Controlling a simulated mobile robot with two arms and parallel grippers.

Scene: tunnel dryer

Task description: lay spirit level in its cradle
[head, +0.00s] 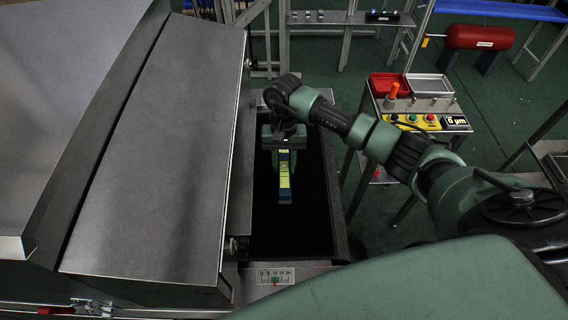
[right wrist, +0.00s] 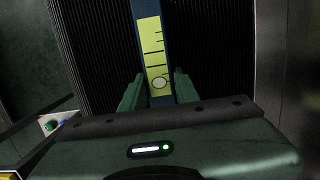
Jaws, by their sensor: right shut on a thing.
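The spirit level (head: 285,181) is a blue bar with a yellow-green marked face. In the head view it hangs over a dark ribbed bed. My right gripper (head: 283,150) is shut on it near its far end. In the right wrist view the level (right wrist: 152,45) stands between the two green fingers of the gripper (right wrist: 159,92), with black ribbed surface on both sides. I cannot tell how high it is above the bed. I cannot make out a cradle for certain. My left gripper is not in view.
The dark bed (head: 265,225) lies between a large grey metal housing (head: 155,150) on the left and a narrow rim on the right.

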